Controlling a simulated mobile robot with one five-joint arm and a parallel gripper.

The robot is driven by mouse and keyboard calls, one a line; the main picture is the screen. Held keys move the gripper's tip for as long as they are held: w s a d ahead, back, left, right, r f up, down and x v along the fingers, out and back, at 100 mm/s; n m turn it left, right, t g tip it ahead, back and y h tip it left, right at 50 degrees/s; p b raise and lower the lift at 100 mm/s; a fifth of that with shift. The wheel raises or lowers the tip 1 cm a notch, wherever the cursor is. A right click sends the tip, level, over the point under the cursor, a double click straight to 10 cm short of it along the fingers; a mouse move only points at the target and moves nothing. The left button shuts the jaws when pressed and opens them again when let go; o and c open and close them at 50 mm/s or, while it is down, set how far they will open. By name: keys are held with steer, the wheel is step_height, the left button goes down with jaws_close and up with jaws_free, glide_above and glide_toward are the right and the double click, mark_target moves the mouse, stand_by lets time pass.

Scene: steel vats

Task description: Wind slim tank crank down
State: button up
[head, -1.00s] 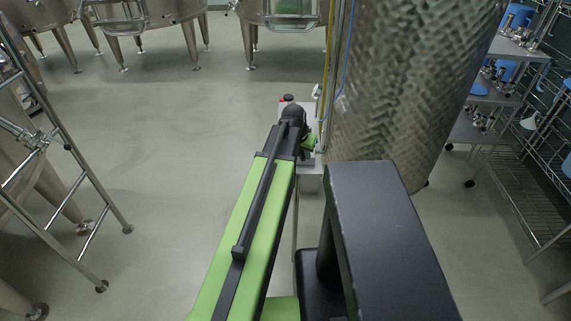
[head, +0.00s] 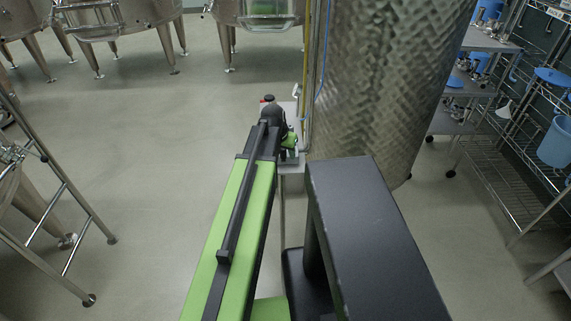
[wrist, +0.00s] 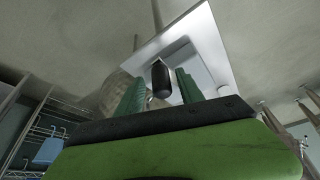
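The slim tank (head: 385,75) is the tall brushed-steel cylinder right of centre in the head view. A pale plate or box (head: 291,178) is at its left side, beside the end of my arm. In the wrist view, a black crank handle (wrist: 160,78) stands out in front of a white plate (wrist: 207,45). My gripper (wrist: 160,92) has its two green fingers apart, one on each side of the handle, with a gap visible on both sides. In the head view my gripper (head: 289,142) is partly hidden behind my wrist. The rest of the crank is hidden there.
A steel ladder (head: 62,185) stands at the left. Steel vats on legs (head: 125,15) stand at the back. A cart (head: 465,100) and wire shelving (head: 500,185) with blue containers are at the right. The floor left of my arm is clear.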

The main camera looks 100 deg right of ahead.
steer(key=shift+a, duration=0.1)
steer(key=p+v, duration=1.6)
steer(key=v, duration=0.1)
steer(key=shift+r, duration=0.15)
